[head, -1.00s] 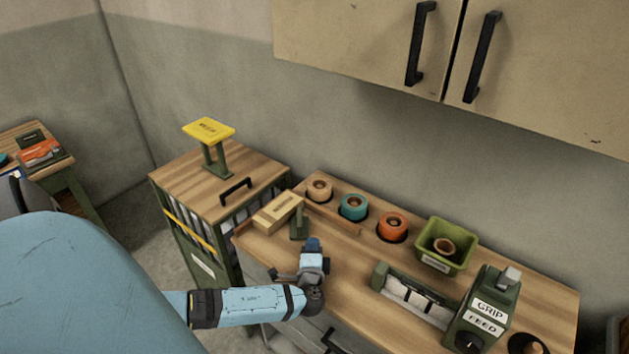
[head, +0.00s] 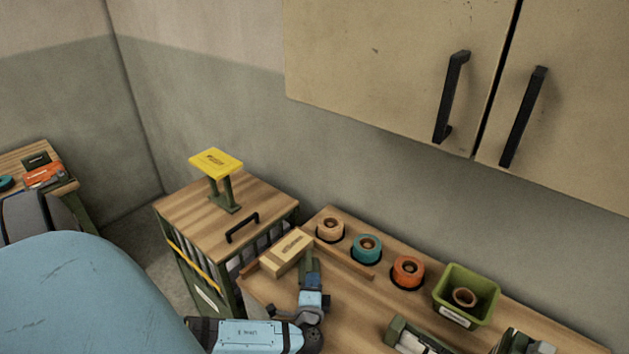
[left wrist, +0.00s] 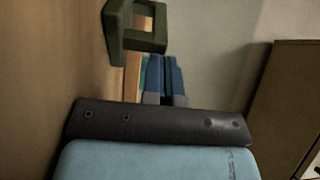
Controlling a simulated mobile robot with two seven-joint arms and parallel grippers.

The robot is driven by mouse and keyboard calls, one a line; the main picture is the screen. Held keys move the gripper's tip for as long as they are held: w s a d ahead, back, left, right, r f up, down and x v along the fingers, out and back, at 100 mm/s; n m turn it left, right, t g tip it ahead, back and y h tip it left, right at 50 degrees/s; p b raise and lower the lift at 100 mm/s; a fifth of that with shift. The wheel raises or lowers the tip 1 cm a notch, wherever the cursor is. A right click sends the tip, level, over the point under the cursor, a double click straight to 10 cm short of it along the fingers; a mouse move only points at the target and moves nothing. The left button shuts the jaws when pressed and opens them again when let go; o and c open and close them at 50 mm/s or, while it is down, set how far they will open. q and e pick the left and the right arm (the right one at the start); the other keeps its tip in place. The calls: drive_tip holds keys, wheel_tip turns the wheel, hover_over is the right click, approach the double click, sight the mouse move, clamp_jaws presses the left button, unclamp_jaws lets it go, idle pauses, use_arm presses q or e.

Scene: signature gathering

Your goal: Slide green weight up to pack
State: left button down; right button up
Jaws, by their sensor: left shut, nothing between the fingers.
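The tan pack (head: 287,253) lies on the wooden bench top near its left end. The green weight (head: 310,254) is beside the pack's right end, mostly hidden behind my left gripper; I cannot tell if it touches the pack. My left gripper (head: 311,279) is shut and empty, its tips pointing at the weight. Contact between fingertips and weight is unclear. My right gripper is not in view.
A cabinet with a yellow-topped stand (head: 216,163) adjoins at left.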

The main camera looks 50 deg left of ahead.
sight(309, 266)
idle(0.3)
use_arm(q)
drive_tip(key=shift+a+f+b, duration=0.1)
drive_tip(key=shift+a+b, duration=0.35)
drive_tip(key=shift+a, duration=0.45)
drive_tip(key=shift+w+a, duration=0.1)
drive_tip(key=shift+a, duration=0.3)
drive_tip(key=shift+w+d, duration=0.1)
